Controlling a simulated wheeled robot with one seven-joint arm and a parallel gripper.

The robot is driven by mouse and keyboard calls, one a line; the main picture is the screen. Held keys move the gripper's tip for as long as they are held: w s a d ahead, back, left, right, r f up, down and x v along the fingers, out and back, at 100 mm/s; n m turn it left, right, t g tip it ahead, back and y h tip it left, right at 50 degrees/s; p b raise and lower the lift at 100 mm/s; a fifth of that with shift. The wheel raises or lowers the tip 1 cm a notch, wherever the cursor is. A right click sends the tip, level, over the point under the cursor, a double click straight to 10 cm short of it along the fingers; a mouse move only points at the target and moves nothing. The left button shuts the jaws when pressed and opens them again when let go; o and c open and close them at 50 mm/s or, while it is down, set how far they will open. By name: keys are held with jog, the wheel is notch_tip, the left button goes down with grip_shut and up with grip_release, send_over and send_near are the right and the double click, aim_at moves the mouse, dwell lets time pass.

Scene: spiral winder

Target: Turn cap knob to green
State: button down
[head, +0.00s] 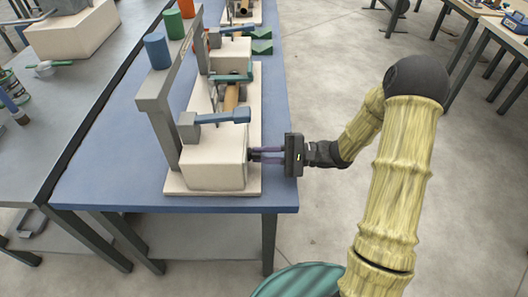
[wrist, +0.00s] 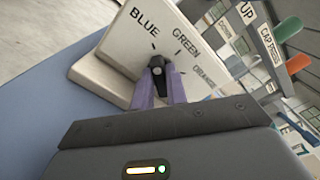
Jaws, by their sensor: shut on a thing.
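The cap knob (wrist: 157,70) is small and black, on the sloping white panel (wrist: 140,35) marked BLUE, GREEN and ORANGE. Its narrow end points up in the wrist view, toward the marks by BLUE and GREEN; I cannot tell exactly which it meets. My gripper (wrist: 161,78) has its two purple fingers on either side of the knob, shut on it. In the head view, my gripper (head: 253,155) reaches from the right to the face of the white machine box (head: 213,170). The knob is hidden there.
The machine stands near the front edge of a blue table (head: 115,180). A grey frame (head: 160,110) with a blue cylinder (head: 158,50) and a green cylinder (head: 174,24) rises behind the box. A blue-grey lever (head: 225,116) lies above it. Open floor is to the right.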

jog(key=m+p, duration=0.1)
jog(key=p, duration=0.1)
jog(key=m+p, duration=0.2)
jog(key=shift+w+r, duration=0.1)
jog(key=shift+r, duration=0.25)
jog(key=m+p, duration=0.3)
jog(key=shift+a, duration=0.1)
jog(key=m+p, duration=0.3)
jog(key=shift+w+p, duration=0.1)
jog(key=shift+p, duration=0.2)
jog(key=shift+f+m+p, duration=0.25)
jog(key=shift+m+p, duration=0.35)
jog(key=shift+m, duration=0.4)
jog(key=c, duration=1.4)
grip_release()
